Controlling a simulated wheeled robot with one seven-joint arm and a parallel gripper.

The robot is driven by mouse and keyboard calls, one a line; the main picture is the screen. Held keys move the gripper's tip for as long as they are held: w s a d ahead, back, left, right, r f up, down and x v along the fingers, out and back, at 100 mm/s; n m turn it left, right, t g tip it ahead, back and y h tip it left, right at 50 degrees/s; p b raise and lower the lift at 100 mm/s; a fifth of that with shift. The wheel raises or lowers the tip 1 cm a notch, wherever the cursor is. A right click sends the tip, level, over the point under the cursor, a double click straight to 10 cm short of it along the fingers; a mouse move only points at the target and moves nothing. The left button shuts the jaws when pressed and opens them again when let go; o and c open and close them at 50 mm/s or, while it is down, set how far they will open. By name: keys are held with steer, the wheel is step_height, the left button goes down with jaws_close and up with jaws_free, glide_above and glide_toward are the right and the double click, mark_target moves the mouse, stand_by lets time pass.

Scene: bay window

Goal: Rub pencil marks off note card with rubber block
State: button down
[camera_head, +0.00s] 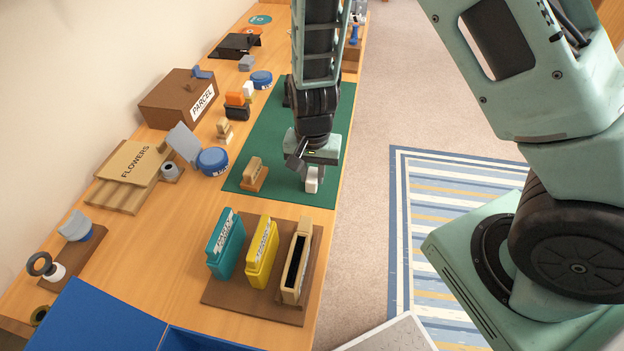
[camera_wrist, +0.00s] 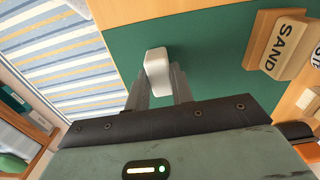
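The white rubber block (camera_head: 311,180) sits between my gripper's fingers, low over the green mat (camera_head: 280,135). In the wrist view the rubber block (camera_wrist: 157,70) shows as a rounded white block, with a grey finger against each side. My gripper (camera_wrist: 160,90) is shut on it. In the head view my gripper (camera_head: 308,172) points down at the mat's right part. I cannot tell whether the block touches the mat. No note card or pencil marks can be made out in either view.
A wooden block lettered SAND (camera_wrist: 285,45) stands on the mat, left of my gripper in the head view (camera_head: 254,172). A brown tray (camera_head: 225,293) with upright teal, yellow and beige holders is nearer. A PARCEL box (camera_head: 170,100) and blue lids stand left.

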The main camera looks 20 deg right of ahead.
steer(key=shift+r+p, duration=3.05)
steer(key=shift+p, duration=0.05)
steer(key=w+d+f+n, duration=0.1)
steer(key=d+f+n, duration=0.2)
steer(key=d, duration=0.9)
steer(key=shift+w+f+n, duration=0.15)
steer(key=shift+f+n, duration=0.25)
steer(key=shift+n, duration=1.5)
